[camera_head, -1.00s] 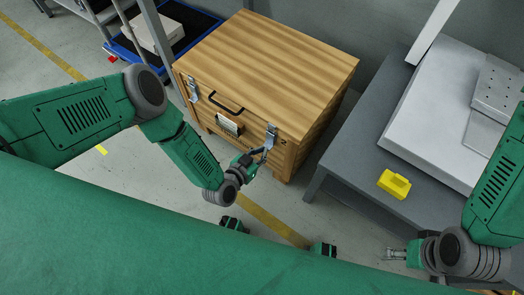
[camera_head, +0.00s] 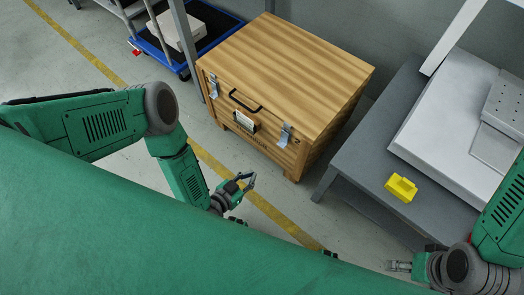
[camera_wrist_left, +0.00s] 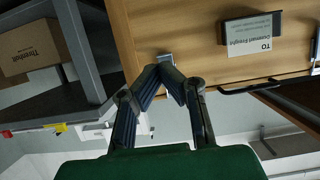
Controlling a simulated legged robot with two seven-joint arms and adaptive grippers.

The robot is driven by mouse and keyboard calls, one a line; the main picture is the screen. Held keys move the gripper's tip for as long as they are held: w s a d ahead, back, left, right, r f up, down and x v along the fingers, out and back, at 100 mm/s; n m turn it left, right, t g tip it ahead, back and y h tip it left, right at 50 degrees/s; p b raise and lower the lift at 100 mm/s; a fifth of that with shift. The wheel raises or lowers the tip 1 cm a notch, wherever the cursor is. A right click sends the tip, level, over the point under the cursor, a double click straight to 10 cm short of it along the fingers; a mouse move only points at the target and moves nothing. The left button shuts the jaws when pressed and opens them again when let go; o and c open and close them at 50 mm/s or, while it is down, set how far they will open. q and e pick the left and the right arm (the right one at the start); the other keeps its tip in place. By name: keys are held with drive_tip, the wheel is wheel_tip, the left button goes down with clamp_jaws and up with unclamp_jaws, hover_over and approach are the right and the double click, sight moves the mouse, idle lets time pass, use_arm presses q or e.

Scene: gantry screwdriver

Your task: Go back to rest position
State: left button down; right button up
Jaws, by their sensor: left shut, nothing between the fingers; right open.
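My left gripper (camera_head: 248,181) is shut and empty, low in front of the wooden crate (camera_head: 300,60) and apart from it. In the left wrist view its fingers (camera_wrist_left: 166,72) meet at the tips, with the crate's front (camera_wrist_left: 190,28) behind them. The crate's lid is down, with a right latch (camera_head: 284,135) and a left latch (camera_head: 213,86) on its front. My right gripper (camera_head: 398,266) is open and empty at the lower right, in front of the grey table (camera_head: 360,150).
A yellow block (camera_head: 401,188) lies on the grey table beside a pale flat machine part (camera_head: 450,120). A blue trolley (camera_head: 160,55) with a box stands at the upper left. Bare floor with a yellow line (camera_head: 215,165) lies before the crate.

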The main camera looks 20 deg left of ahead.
use_arm(q)
drive_tip(key=shift+s, duration=0.1)
drive_tip(key=s+r+g+p, duration=0.4)
drive_tip(key=r+g+p, duration=0.25)
drive_tip(key=r, duration=0.45)
drive_tip(key=s+a+r+n+g+y+p, duration=0.1)
drive_tip(key=s+a+r+g+y, duration=0.1)
drive_tip(key=s+a+r, duration=0.3)
drive_tip(key=s+a+r+n+g+y+p, duration=0.2)
drive_tip(key=s+a+r+g, duration=0.2)
drive_tip(key=r, duration=0.7)
drive_tip(key=s+a, duration=0.2)
drive_tip(key=a, duration=0.1)
drive_tip(key=shift+y, duration=0.4)
drive_tip(key=shift+a+r, duration=0.1)
